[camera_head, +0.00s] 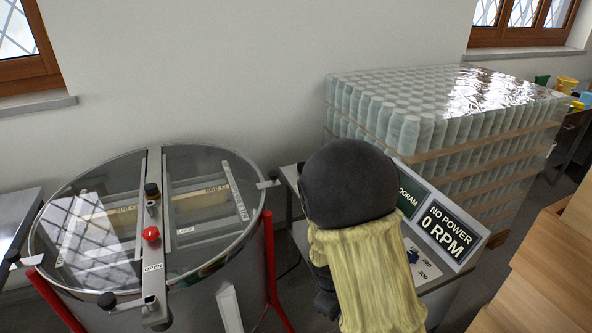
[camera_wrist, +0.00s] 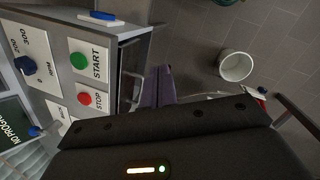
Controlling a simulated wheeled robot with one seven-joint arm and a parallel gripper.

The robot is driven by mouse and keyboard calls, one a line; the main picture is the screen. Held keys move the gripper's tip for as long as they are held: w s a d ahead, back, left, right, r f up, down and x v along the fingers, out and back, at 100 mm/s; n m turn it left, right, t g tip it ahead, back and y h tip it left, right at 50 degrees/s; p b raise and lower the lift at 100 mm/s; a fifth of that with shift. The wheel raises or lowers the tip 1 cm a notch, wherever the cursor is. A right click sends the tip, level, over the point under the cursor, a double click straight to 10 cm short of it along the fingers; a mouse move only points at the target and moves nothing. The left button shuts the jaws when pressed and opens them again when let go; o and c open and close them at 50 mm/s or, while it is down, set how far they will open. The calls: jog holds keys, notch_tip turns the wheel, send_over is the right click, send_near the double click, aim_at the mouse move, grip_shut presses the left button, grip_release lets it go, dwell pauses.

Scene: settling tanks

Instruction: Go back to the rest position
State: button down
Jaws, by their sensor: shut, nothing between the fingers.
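My gripper (camera_wrist: 160,84) shows in the wrist view as dark purple fingers beyond the black wrist housing, closed with nothing between them. It is beside the control box, right of the green START button (camera_wrist: 78,61) and the red STOP button (camera_wrist: 85,98), apart from both. In the head view my arm, with a black joint and a yellowish sleeve, stands in front of the control box (camera_head: 465,262) and hides part of it; my gripper cannot be made out there. The box's display reads "NO POWER 0 RPM".
A round drum (camera_head: 228,300) with a clear lid, a red knob (camera_head: 151,233) and red legs stands left of my arm. A wrapped stack of jars (camera_head: 440,115) is behind the box. Wooden boxes (camera_head: 545,285) are at right. A white bucket (camera_wrist: 235,66) stands on the tiled floor.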

jog(key=s+d+r+m+t+y, duration=0.1)
jog(key=s+d+r+m, duration=0.1)
jog(key=r, duration=0.4)
jog(key=s+d+r+m+t+y, duration=0.1)
jog(key=s+d+r+m, duration=0.1)
jog(key=s+r+m, duration=0.3)
jog(key=r+m, duration=0.1)
jog(key=m, duration=0.1)
jog(key=shift+m+y+p, duration=0.3)
jog(key=shift+y+p, duration=0.05)
jog(key=shift+y, duration=0.05)
